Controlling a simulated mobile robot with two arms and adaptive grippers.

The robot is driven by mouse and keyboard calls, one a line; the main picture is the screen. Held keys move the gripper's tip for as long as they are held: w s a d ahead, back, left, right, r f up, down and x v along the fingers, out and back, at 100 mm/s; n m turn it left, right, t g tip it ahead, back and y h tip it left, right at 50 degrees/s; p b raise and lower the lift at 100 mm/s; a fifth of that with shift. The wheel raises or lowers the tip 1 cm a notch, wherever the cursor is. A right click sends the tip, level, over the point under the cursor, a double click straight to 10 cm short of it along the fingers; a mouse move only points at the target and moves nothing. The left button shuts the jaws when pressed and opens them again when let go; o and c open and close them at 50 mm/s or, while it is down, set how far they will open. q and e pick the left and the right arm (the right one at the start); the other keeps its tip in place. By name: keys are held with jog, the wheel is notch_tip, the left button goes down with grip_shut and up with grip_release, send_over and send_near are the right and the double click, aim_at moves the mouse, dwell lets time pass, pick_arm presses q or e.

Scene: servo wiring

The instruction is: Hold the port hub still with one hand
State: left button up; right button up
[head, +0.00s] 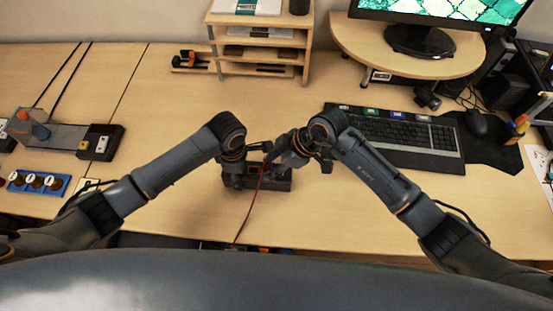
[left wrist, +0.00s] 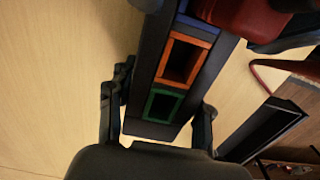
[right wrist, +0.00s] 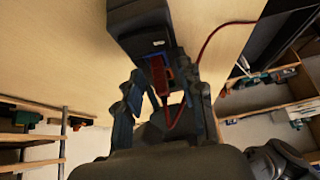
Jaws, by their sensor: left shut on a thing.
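The port hub (head: 283,184) is a dark, long box on the desk in front of me. In the left wrist view the hub (left wrist: 156,128) shows green and orange-rimmed ports and a blue one. My left gripper (left wrist: 158,120) is shut on the hub's end, a finger on each side; in the head view it (head: 233,180) is at the hub's left. A red connector (right wrist: 160,76) with a red cable (right wrist: 184,104) is at the hub. My right gripper (right wrist: 166,98) has its fingers apart around the connector, with gaps showing. The connector's seating is unclear.
A keyboard (head: 395,133) and a mouse (head: 476,123) lie to the right. A wooden shelf (head: 258,50) stands at the back. A blue block with round knobs (head: 38,182) and a grey fixture (head: 58,137) are at the left.

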aim_at(265, 162)
jog(key=shift+c, duration=0.2)
grip_shut()
jog(key=c, duration=0.6)
grip_release()
jog(key=shift+c, duration=0.2)
grip_shut()
jog(key=shift+r, duration=1.4)
jog(key=shift+w+r, duration=0.1)
jog(key=shift+r, duration=0.15)
